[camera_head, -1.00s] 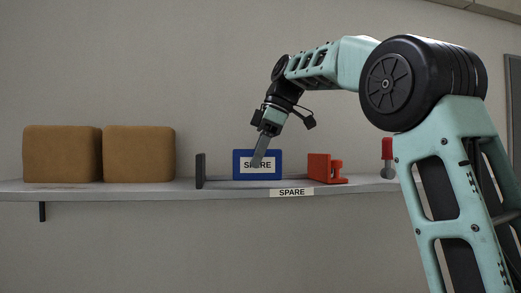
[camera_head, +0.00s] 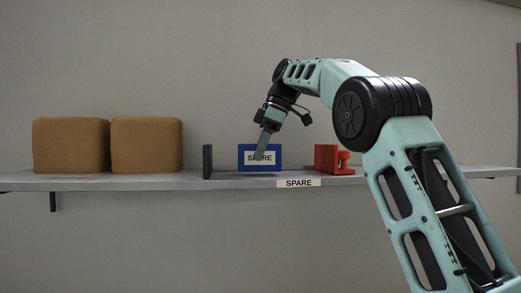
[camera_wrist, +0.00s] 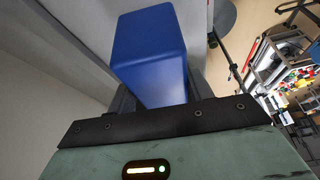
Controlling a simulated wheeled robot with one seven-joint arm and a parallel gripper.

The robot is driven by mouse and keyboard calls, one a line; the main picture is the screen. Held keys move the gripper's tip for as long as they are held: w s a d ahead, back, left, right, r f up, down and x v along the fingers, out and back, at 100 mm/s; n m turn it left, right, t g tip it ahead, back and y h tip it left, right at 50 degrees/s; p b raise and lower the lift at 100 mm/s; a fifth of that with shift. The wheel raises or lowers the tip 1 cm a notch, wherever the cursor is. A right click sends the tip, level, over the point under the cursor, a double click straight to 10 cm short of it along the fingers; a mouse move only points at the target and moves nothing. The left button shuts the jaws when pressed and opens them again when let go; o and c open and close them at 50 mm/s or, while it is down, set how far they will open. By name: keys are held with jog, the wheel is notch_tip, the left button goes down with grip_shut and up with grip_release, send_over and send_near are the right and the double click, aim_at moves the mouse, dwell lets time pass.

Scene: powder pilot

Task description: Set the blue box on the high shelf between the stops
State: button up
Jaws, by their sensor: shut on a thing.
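The blue box (camera_head: 246,164) has a white SPARE label on its front. It is upright over the high shelf (camera_head: 120,181), between a black upright stop (camera_head: 207,162) at its left and a red stop-like block (camera_head: 326,160) at its right, with gaps on both sides. My gripper (camera_head: 261,153) reaches down from above and is shut on the box; one finger covers part of the label. A dark shadow lies under the box; I cannot tell whether its base touches the shelf. In the wrist view the blue box (camera_wrist: 150,50) sits between the fingers.
Two brown blocks (camera_head: 72,145) (camera_head: 147,145) stand on the shelf at the left. A SPARE tag (camera_head: 299,183) is on the shelf's front edge. My arm covers the shelf's right part. The wrist view shows a cluttered bench (camera_wrist: 285,75) far off.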

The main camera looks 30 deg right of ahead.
jog(key=shift+f+b, duration=0.45)
jog(key=shift+f, duration=0.1)
jog(key=o, duration=1.7)
jog(key=shift+r+p, duration=0.6)
jog(key=shift+r, duration=2.35)
jog(key=s+a+b, duration=0.3)
jog(key=s+b, duration=0.1)
jog(key=s, duration=0.3)
jog(key=s+a+b, duration=0.3)
jog(key=s+b, duration=0.1)
jog(key=s, duration=0.3)
jog(key=shift+s+b, duration=0.35)
jog(key=shift+s, duration=0.05)
